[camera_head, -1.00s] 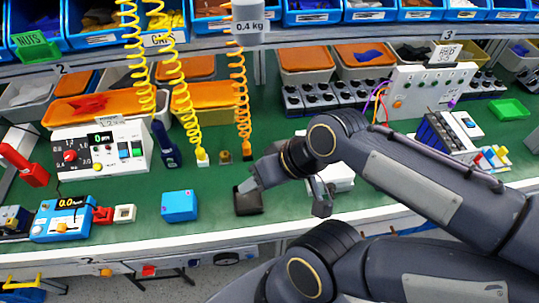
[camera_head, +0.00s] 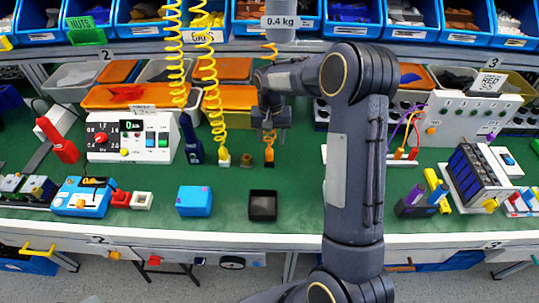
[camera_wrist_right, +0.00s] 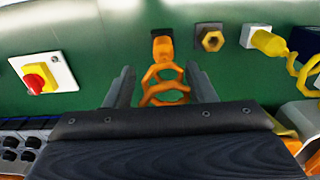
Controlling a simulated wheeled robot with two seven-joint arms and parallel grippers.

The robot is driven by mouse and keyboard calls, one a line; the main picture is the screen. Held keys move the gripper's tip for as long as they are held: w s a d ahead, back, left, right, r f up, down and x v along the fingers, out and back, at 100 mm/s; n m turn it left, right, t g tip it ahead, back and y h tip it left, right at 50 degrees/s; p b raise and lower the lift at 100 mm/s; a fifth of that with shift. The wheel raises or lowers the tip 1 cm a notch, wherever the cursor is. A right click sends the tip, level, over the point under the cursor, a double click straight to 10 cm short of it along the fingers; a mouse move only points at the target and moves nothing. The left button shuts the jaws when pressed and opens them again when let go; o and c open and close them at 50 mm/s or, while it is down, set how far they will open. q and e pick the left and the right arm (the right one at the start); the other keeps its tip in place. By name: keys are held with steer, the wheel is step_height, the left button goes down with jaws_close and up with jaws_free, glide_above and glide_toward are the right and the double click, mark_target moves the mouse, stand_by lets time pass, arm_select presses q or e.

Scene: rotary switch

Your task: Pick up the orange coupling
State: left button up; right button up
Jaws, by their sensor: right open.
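The orange coupling (camera_head: 269,154) is at the lower end of an orange coiled hose and stands at a dark socket on the green bench. In the right wrist view the coupling (camera_wrist_right: 162,46) shows upper centre, with the orange coil (camera_wrist_right: 164,84) leading toward me. My right gripper (camera_head: 268,124) is open, over the hose just above the coupling. In the right wrist view the coil runs between the spread fingers of this gripper (camera_wrist_right: 160,71), with gaps on both sides; the coupling is just beyond the fingertips. My left gripper is not in view.
A brass fitting (camera_wrist_right: 211,39) and a yellow coupling (camera_wrist_right: 265,42) on a yellow hose stand beside the orange one. A black tray (camera_head: 263,206) and blue box (camera_head: 194,201) stand in front.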

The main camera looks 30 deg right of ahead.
mark_target(269, 152)
steer(key=f, duration=0.2)
steer(key=f+p, duration=0.1)
steer(key=f, duration=0.3)
steer(key=shift+a+f, duration=0.3)
steer(key=shift+f, duration=0.1)
jaws_close()
